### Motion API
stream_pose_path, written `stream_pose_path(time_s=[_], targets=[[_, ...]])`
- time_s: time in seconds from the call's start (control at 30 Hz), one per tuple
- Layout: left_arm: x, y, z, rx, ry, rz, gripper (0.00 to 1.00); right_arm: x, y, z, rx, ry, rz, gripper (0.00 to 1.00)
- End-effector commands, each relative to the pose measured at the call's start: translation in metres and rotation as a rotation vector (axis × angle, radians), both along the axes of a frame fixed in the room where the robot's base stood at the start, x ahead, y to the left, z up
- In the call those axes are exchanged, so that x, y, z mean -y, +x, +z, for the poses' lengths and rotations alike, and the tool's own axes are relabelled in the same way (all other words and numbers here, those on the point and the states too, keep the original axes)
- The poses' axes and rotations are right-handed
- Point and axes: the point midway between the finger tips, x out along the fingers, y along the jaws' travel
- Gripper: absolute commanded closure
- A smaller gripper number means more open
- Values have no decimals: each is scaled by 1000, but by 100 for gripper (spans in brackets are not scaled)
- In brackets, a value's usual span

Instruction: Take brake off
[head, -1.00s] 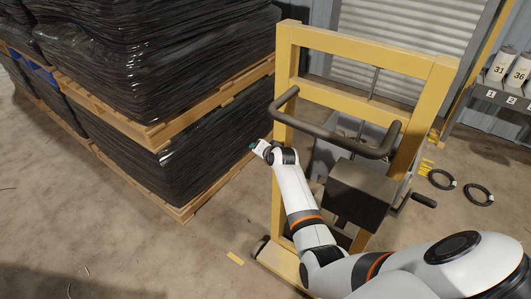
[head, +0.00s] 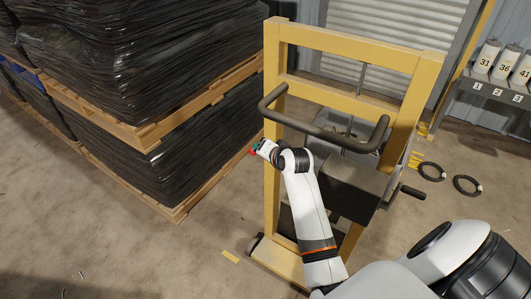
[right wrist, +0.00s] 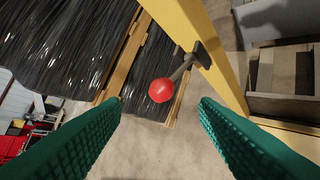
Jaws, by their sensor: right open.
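The brake lever is a short dark arm with a red ball knob (right wrist: 162,90), fixed to the yellow post of a lift truck (head: 420,72). In the right wrist view the knob lies beyond and between my two green fingers, with the fingers apart. My right gripper (right wrist: 160,108) is open and empty; no contact with the knob shows. In the head view my right arm reaches past the truck's dark handlebar, and the gripper (head: 257,147) is small at the left post, with a bit of red beside it. My left gripper is not in view.
Black wrapped stacks on wooden pallets (head: 165,120) stand close on the left. The dark handlebar (head: 318,131) and a crank handle (head: 413,192) stick out near my arm. Black cable rings (head: 467,185) lie on the floor at right, below a shelf (head: 500,93) of numbered containers.

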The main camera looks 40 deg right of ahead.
Motion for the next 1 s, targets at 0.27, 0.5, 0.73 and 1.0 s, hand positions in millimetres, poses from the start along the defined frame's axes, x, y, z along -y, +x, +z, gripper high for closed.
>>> stream_pose_path(time_s=[0.27,0.5,0.73,1.0], targets=[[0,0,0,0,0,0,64,0,0,0,0,0,0,45],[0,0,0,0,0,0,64,-2,0,-7,-11,-5,6,45],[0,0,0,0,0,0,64,-33,-20,-115,-177,-103,133,45],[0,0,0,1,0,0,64,-85,-118,-290,-441,-280,404,45]])
